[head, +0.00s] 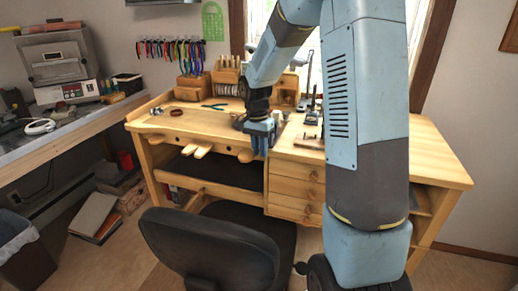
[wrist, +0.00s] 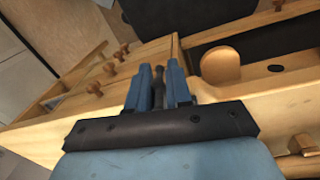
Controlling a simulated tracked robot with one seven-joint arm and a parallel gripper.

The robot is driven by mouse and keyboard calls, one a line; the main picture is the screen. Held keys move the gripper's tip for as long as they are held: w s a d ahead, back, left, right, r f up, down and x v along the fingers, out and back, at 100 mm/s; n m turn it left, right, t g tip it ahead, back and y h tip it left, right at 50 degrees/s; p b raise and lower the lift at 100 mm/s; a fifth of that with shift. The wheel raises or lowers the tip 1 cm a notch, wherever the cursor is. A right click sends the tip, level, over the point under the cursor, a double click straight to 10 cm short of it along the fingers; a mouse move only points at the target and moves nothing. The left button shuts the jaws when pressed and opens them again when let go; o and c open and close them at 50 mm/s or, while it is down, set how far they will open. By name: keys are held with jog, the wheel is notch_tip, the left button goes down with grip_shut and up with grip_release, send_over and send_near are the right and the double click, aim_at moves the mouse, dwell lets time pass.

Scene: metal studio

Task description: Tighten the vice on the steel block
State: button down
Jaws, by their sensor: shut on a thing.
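My gripper (head: 263,147) reaches down at the front edge of the wooden workbench, left of the drawers. In the wrist view its two blue fingers (wrist: 160,82) are shut on a slim dark bar (wrist: 158,92), which looks like the vice's handle. The bar stands between the fingers and extends a little past them. The vice's body and jaws cannot be made out; my gripper and arm cover that part of the bench. I cannot make out the steel block in either view.
The wooden workbench (head: 430,165) has wooden bench pegs (head: 200,151) at its front edge. Pliers (head: 214,106) and small tools lie on top. Drawers (head: 297,180) sit below on the right. A black chair (head: 215,245) stands in front. A side bench (head: 70,130) is at left.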

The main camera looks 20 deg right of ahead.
jog(key=t+y, duration=0.2)
jog(key=y, duration=0.1)
jog(key=shift+w+d+r+t, duration=0.15)
jog(key=shift+w+t, duration=0.05)
jog(key=shift+t, duration=0.1)
jog(key=t+y, duration=0.2)
jog(key=y, duration=0.2)
jog(key=t+y, duration=0.3)
jog(key=y, duration=0.1)
jog(key=shift+s, duration=0.1)
jog(key=shift+t+y, duration=1.4)
jog(key=shift+y, duration=0.3)
jog(key=c, duration=1.3)
grip_release()
jog(key=shift+f, duration=0.2)
jog(key=shift+o, duration=0.6)
jog(key=shift+r, duration=0.1)
